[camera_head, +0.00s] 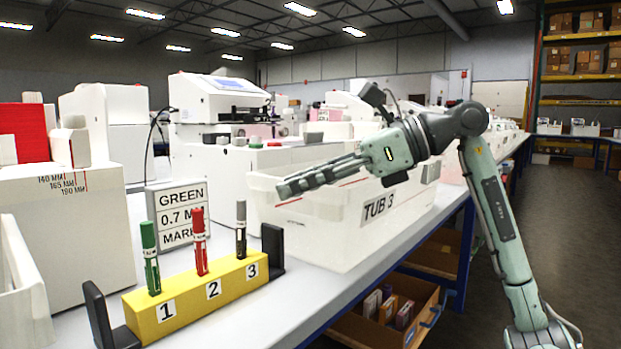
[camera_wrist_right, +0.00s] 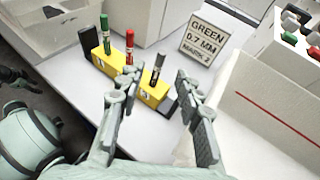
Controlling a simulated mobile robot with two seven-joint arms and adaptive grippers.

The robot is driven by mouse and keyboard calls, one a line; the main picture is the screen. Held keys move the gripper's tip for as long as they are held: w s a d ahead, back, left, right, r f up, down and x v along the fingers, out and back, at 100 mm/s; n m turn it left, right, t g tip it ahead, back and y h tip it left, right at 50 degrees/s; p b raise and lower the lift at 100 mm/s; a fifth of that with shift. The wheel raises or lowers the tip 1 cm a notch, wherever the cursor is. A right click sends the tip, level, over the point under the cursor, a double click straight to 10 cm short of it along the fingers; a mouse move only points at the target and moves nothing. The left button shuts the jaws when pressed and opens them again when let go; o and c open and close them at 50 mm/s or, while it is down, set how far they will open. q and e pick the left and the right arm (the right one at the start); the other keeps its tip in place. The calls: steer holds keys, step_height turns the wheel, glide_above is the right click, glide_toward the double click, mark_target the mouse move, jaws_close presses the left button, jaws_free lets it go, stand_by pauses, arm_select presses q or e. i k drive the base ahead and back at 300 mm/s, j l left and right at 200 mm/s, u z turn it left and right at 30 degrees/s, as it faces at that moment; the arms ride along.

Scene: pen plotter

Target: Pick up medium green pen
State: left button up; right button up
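A green pen (camera_head: 150,258) stands upright in slot 1 of a yellow holder (camera_head: 150,330) with black ends. It also shows in the right wrist view (camera_wrist_right: 106,33). A red pen (camera_head: 200,240) stands in slot 2 and a grey pen (camera_head: 241,229) in slot 3. My right gripper (camera_head: 285,185) is in the air in front of the tub, right of and above the holder. In the right wrist view its two fingers (camera_wrist_right: 155,86) are apart with nothing between them. At that view's left edge a dark part (camera_wrist_right: 14,76) may be my left gripper; its state is unclear.
A sign (camera_head: 178,215) reading GREEN 0.7 MM stands behind the holder. A white tub (camera_head: 330,240) marked TUB 3 is right of it. A white block with height marks (camera_head: 70,235) stands left. The white table (camera_head: 270,318) is clear in front of the holder's right end.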

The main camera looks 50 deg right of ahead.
mark_target(151, 265)
steer(key=k, duration=1)
